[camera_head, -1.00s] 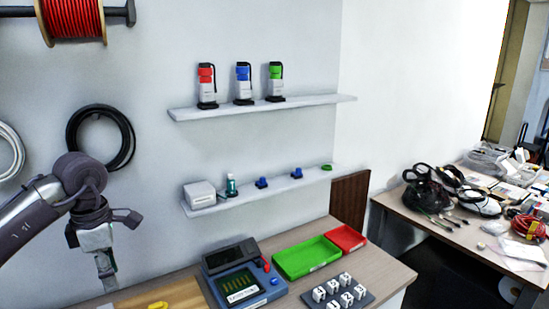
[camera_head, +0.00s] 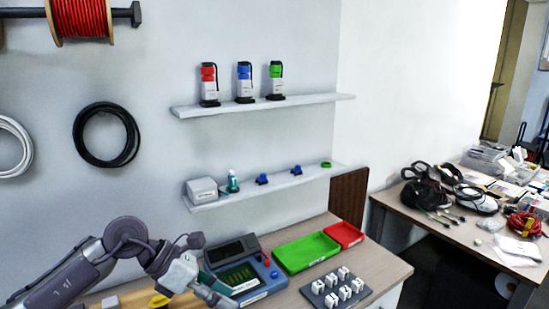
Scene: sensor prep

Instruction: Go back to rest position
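My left arm comes in from the lower left, and its gripper (camera_head: 215,294) is low over the table, in front of the blue device (camera_head: 246,280) and partly covering its left side. The fingers point down to the right; they are small and dark, and I cannot tell whether they are open or shut. No held object shows clearly. My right gripper is not in view.
The table (camera_head: 280,300) holds a green tray (camera_head: 306,252), a red tray (camera_head: 344,235) and a rack of white blocks (camera_head: 336,288). Two wall shelves (camera_head: 262,104) carry small items. A cluttered second table (camera_head: 455,232) stands at right.

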